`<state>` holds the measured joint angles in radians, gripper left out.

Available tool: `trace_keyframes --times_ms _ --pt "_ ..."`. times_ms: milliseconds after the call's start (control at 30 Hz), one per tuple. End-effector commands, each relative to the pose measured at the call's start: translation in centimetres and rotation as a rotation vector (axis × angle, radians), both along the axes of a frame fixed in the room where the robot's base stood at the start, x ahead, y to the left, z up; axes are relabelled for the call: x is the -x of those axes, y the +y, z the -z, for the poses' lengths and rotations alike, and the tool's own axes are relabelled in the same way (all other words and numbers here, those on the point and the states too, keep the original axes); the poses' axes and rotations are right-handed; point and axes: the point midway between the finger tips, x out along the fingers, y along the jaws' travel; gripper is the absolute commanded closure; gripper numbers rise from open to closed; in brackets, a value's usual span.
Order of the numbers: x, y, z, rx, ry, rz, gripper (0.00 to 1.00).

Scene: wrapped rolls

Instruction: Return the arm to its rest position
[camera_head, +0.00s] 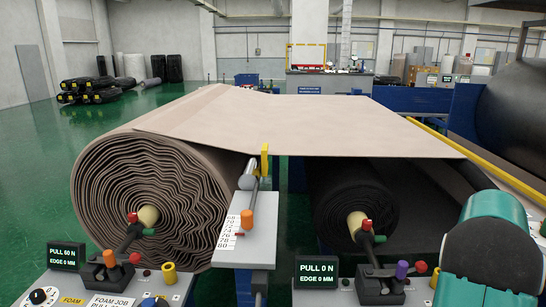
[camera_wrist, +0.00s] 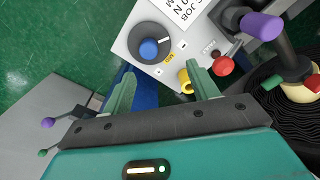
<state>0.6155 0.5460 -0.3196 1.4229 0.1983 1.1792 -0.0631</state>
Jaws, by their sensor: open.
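My gripper (camera_wrist: 160,72) is open, its two pale green fingers spread apart with nothing between them that I can see held. The fingers point toward a grey control panel (camera_wrist: 128,45) with a blue-capped dial (camera_wrist: 149,48). The right fingertip shows close to a yellow knob (camera_wrist: 186,80) and a red button (camera_wrist: 223,65); I cannot tell whether it touches either. In the head view my teal arm (camera_head: 492,235) is low at the right, over part of the right panel, and the fingers do not show clearly there.
A large beige roll (camera_head: 165,195) stands at left, its sheet (camera_head: 330,125) stretching right above a black roll (camera_head: 350,200). A left panel (camera_head: 110,290), a scale plate (camera_head: 245,240) and a purple-topped lever (camera_head: 402,270) are nearby. Open green floor (camera_head: 30,180) lies at left.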

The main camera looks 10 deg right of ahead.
Motion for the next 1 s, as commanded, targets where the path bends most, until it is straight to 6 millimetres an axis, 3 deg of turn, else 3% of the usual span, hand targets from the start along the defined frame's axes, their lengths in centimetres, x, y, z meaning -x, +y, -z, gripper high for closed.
trace_keyframes --times_ms 33,233,467,700,1000 --pt "-0.6 2.0 -1.5 0.005 -0.021 -0.029 0.41" --pt "-1.7 11.0 -6.3 0.026 -0.1 -0.158 0.41" --pt "-0.6 21.5 -10.3 0.054 -0.183 -0.325 0.41" --pt "3.1 31.5 -12.4 0.093 -0.265 -0.507 0.41" --pt "10.0 41.3 -12.1 0.167 -0.364 -0.738 0.41"
